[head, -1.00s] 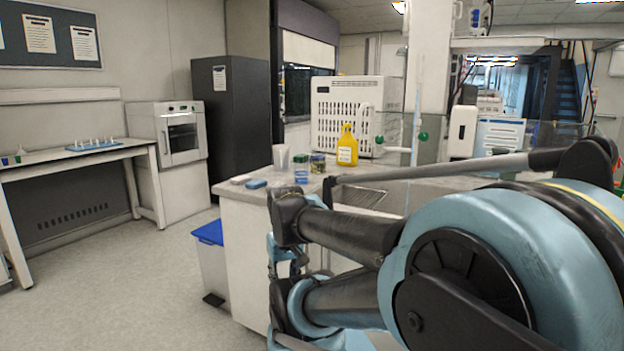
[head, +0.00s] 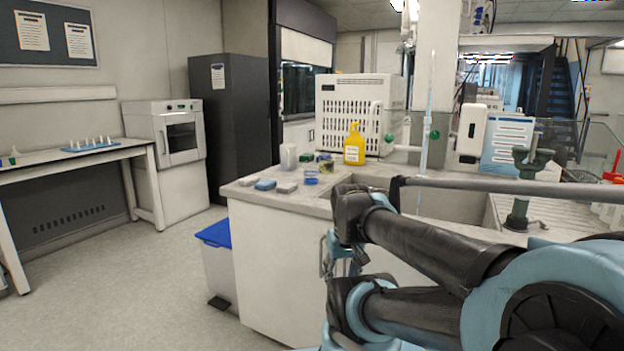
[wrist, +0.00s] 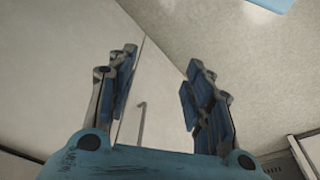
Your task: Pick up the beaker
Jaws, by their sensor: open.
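A pale, translucent beaker-like vessel (head: 288,157) stands upright at the back left of the white counter (head: 325,198). Small glass vessels stand to its right, one with blue (head: 311,177) and one with yellowish (head: 326,163) contents; I cannot tell for certain which one is the beaker. My gripper (wrist: 160,88) is open and empty in the wrist view, before a pale cabinet front. No vessel shows between its fingers. In the head view my arm hangs in front of the counter, with the gripper mostly hidden, low and apart from the vessels.
A yellow bottle (head: 354,145) stands behind the vessels. Several small blocks, one blue (head: 265,185), lie near the counter's left edge. A sink (head: 440,204) and a green stand (head: 524,190) are to the right. A blue-lidded bin (head: 214,234) stands left of the counter; the floor beyond is clear.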

